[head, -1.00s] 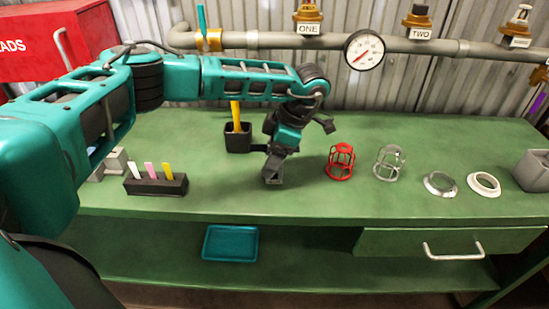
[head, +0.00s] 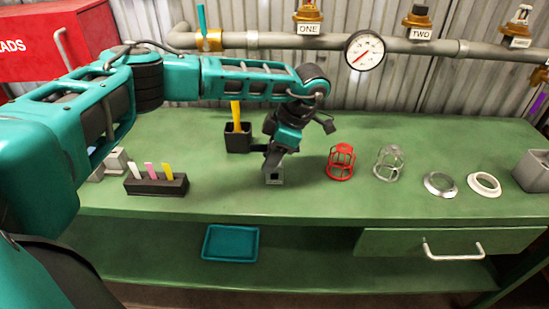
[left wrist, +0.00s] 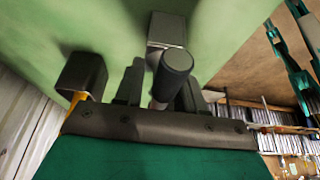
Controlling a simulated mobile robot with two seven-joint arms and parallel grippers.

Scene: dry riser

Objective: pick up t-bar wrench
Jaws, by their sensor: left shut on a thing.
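The t-bar wrench (left wrist: 174,68) shows in the left wrist view as a dark cylindrical bar with a pale end, between the fingers of my left gripper (left wrist: 158,82). The gripper is shut on it. In the head view my left gripper (head: 271,158) points down over the bench, just above a small grey block (head: 274,178) with a dark square opening. The gripper hides most of the wrench there, and I cannot tell whether its lower end is clear of the block. My right gripper is not in view.
A black cup (head: 238,138) with a yellow-handled tool stands just left of the gripper. A red cage (head: 340,162) and a grey cage (head: 389,163) stand to the right. A black rack (head: 156,185) with coloured tags is at left. The bench front is clear.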

